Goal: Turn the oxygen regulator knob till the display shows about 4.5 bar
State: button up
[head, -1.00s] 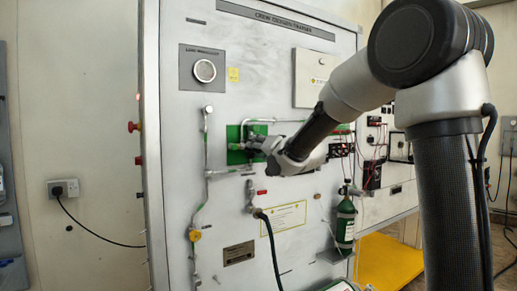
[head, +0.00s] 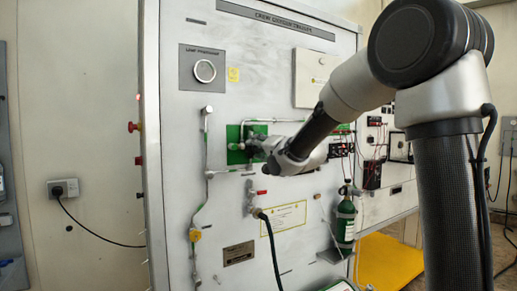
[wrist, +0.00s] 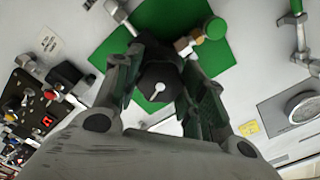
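The regulator knob (wrist: 158,82) is dark with a white pointer mark, in front of the green plate (wrist: 118,45) in the wrist view. My gripper (wrist: 162,68) has one finger on each side of the knob. The fingers come very close to its sides, and I cannot tell whether they touch it. In the head view my gripper (head: 268,150) is at the green plate (head: 234,156) and hides the knob. A display with red digits (wrist: 47,121) shows at the left of the wrist view; its reading is too small to make out.
A round gauge (wrist: 305,107) is at the right of the wrist view. In the head view a hose (head: 270,243) hangs below the valve, and a green bottle (head: 346,222) stands to the right. Pipes run close around the green plate.

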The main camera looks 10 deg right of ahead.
jog(key=shift+o, duration=1.4)
